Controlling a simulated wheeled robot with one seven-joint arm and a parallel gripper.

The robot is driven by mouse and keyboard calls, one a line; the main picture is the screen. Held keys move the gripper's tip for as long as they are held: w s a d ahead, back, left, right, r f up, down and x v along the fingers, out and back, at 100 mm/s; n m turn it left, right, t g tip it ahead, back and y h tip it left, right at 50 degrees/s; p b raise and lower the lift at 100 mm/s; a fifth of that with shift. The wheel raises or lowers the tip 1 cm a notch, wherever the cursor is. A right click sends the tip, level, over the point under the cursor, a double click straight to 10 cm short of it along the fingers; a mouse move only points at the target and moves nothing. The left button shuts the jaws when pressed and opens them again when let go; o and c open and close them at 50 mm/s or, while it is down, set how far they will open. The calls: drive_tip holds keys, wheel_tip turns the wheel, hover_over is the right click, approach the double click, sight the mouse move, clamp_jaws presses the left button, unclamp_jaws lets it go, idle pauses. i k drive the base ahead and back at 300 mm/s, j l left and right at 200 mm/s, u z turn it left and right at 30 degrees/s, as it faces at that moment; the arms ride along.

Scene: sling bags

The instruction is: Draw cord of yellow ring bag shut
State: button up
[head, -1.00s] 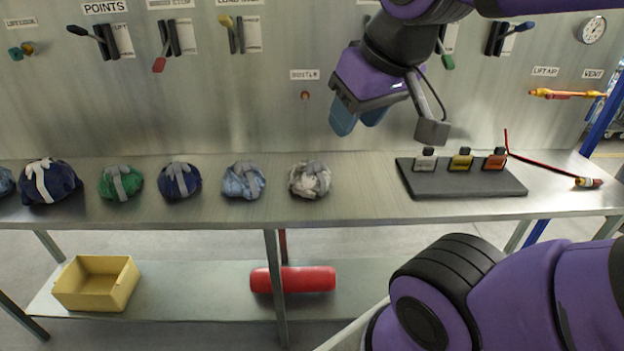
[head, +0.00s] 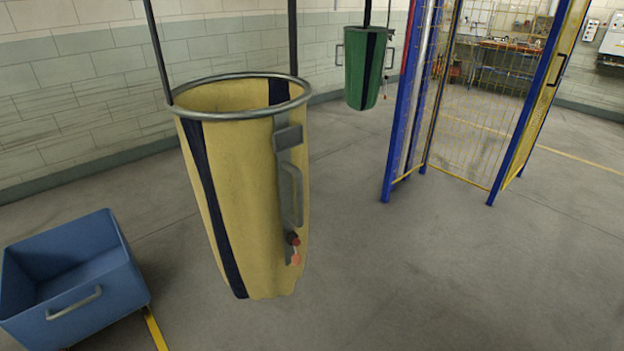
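The yellow ring bag (head: 235,170) hangs from dark straps at the left of the head view. Its grey metal ring (head: 243,110) holds the mouth wide open, and the inside is yellow and looks empty as far as I can see. Dark blue bands run down its sides. A grey plate with a handle (head: 291,190) is on its front right. Below the handle is a small red and black piece with a pinkish end (head: 295,256); I cannot tell if it belongs to the cord. My gripper is not in view.
A blue bin (head: 70,278) with a handle stands on the floor at lower left. A green ring bag (head: 364,68) hangs farther back. A blue-framed, yellow mesh cage (head: 470,95) stands right of it. The floor at centre and lower right is clear.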

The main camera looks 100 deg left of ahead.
sight(295, 259)
drive_tip(key=u, duration=3.1)
